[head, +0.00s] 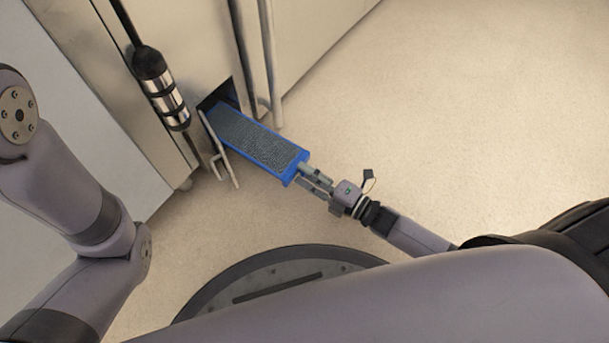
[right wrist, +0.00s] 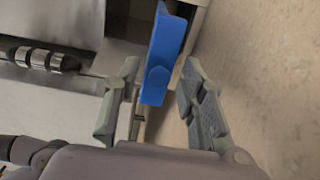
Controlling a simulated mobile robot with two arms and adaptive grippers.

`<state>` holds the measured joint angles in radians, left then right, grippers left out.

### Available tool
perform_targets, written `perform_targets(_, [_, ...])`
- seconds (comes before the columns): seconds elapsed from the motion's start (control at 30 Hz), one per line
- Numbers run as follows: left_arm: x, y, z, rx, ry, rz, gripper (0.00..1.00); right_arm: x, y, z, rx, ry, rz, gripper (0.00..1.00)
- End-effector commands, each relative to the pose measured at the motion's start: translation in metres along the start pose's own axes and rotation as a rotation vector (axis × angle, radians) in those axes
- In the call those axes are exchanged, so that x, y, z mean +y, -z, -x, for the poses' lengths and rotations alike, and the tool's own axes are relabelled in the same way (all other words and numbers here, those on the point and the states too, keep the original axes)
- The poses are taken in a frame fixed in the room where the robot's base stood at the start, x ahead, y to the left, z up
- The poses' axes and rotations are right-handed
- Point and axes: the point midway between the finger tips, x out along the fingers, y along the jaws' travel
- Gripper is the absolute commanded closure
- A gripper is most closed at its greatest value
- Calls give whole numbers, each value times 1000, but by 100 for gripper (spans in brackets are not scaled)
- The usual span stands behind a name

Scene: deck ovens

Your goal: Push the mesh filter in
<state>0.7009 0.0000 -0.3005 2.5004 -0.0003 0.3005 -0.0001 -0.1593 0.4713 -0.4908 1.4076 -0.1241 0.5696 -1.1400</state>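The mesh filter (head: 262,146) has a blue frame and grey mesh. It sticks well out of a dark slot (head: 220,98) low in the oven front, and its inner end is hidden in there. My right gripper (head: 310,174) is at the filter's outer end. In the right wrist view the blue end of the filter (right wrist: 164,50) stands between the fingers of the right gripper (right wrist: 160,75), which are spread with a gap showing on the right side. My left gripper is outside the view.
A narrow metal flap (head: 222,158) hangs open at the slot's left side. A black and chrome handle (head: 160,88) is on the oven front above it. Vertical metal bars (head: 267,60) stand right of the slot. The pale floor (head: 450,110) to the right is clear.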

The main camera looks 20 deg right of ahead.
Motion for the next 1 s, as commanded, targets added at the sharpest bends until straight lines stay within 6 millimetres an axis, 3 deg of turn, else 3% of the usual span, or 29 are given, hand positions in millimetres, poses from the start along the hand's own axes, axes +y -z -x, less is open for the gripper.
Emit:
perform_targets(0.4, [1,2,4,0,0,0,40,0,0,-10,-1,0,-1,62])
perform_targets(1.0, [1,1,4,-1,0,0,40,0,0,-10,-1,1,-1,100])
